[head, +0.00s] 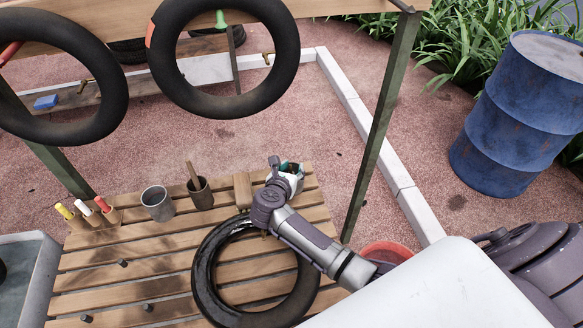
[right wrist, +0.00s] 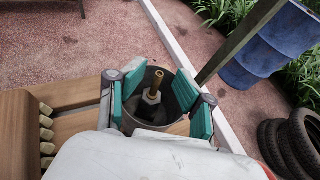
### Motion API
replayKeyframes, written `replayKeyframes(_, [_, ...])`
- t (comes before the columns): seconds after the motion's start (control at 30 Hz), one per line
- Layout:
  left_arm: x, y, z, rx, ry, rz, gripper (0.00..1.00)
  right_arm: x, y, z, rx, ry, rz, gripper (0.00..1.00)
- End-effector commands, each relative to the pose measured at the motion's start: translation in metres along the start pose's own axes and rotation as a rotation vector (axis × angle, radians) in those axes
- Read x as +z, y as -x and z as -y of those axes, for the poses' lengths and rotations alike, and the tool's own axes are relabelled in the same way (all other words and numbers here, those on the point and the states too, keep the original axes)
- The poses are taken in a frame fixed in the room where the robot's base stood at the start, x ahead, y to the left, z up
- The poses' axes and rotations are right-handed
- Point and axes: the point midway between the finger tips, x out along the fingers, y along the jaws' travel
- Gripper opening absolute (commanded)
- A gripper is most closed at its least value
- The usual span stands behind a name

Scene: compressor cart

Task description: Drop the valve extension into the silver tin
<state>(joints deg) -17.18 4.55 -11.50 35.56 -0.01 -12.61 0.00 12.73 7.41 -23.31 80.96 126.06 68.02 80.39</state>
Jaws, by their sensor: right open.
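My right gripper (head: 288,170) is over the back right of the slatted table, to the right of a wooden brush. In the right wrist view its teal fingers (right wrist: 164,98) are spread apart and hold nothing. Between and below them is a round grey metal tin (right wrist: 172,103). A brass valve extension (right wrist: 157,80) with a pale hex part lies within the tin's rim outline, roughly upright; whether it rests on the bottom is unclear. In the head view my gripper mostly hides this tin. Another grey tin (head: 157,205) stands further left. My left gripper is not in view.
A dark cup (head: 201,196) with a wooden-handled tool and the brush (head: 243,188) stand left of my gripper. A black tyre (head: 205,285) lies in front under my arm. Inner tubes (head: 165,70) hang above. A green post (head: 378,130) rises at the right.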

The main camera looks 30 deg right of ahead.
Motion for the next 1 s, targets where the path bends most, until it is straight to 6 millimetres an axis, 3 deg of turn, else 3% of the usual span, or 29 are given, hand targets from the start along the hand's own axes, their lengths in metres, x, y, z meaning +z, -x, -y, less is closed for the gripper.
replayKeyframes(0.13, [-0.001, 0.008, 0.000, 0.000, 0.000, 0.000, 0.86, 0.009, 0.004, 0.000, 0.000, -0.002, 0.000, 0.50])
replayKeyframes(0.53, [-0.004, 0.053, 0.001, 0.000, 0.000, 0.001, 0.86, 0.062, 0.026, 0.000, 0.000, -0.001, -0.001, 0.50])
replayKeyframes(1.0, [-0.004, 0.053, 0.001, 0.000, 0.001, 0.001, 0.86, 0.065, 0.027, 0.000, 0.000, 0.000, 0.000, 0.50])
